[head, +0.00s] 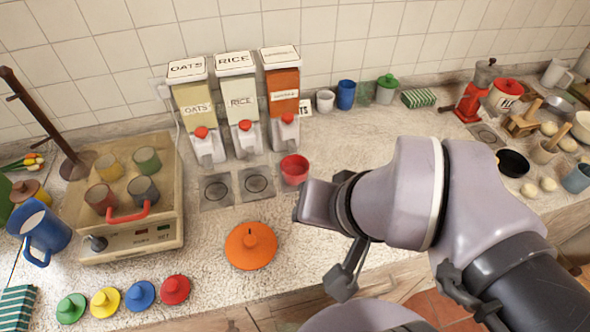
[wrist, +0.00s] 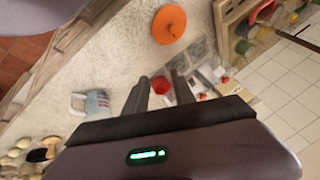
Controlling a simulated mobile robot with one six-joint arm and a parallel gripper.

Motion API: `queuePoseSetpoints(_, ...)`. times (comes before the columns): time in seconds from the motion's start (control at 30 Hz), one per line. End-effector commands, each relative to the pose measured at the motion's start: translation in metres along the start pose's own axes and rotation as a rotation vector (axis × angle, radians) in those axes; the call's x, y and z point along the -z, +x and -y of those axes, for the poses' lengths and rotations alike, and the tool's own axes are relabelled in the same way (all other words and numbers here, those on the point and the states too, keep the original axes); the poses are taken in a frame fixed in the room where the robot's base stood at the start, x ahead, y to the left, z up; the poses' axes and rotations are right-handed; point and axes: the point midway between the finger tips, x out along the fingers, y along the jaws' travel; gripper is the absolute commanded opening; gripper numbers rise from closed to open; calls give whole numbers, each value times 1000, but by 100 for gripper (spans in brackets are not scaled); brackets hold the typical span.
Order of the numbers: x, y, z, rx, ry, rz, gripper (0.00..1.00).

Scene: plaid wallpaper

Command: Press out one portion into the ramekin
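Three dispensers stand against the tiled wall: oats (head: 197,105), rice (head: 238,100) and an orange-filled one (head: 282,88) whose label I cannot read. Each has a white spout block with a red knob on top. The red ramekin (head: 294,168) stands in front of the orange-filled dispenser; its inside looks empty. It also shows in the wrist view (wrist: 160,85), between and beyond the fingers. My gripper (wrist: 160,84) has its two dark fingers apart with nothing held. In the head view my arm hides the fingers.
Two bare square pads (head: 216,190) lie before the oats and rice. An orange lid (head: 251,245) lies in front. White and blue cups (head: 346,94) stand behind my arm. Several small coloured lids line the front edge.

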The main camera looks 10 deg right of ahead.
Motion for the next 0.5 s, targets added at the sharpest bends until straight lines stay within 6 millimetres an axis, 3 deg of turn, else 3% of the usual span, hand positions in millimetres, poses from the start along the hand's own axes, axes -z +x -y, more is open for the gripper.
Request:
queuePoseSetpoints(0.03, 0, 0, 0, 0, 0, 0, 19)
queuePoseSetpoints(0.13, 0, 0, 0, 0, 0, 0, 0)
queuePoseSetpoints(0.5, 0, 0, 0, 0, 0, 0, 0)
